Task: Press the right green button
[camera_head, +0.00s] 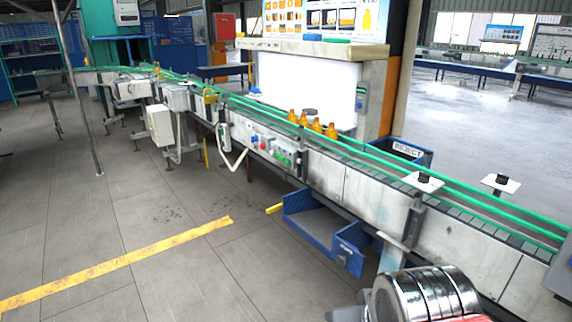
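A grey control panel (270,147) is on the near side of the conveyor, in the middle of the head view. It carries small blue and red controls toward its left. Small green buttons (286,160) sit toward its right end; they are too small to separate clearly. Nothing covers the panel. My gripper is not in view. A silver and black rounded part of my arm shows at the bottom right, well apart from the panel and nearer to me.
The conveyor (350,182) with green rails runs from back left to front right. Several amber bottles (316,126) stand on it. Blue bins (318,222) stick out below it. A white box (160,125) stands farther left. The floor at left is free, with a yellow stripe (120,262).

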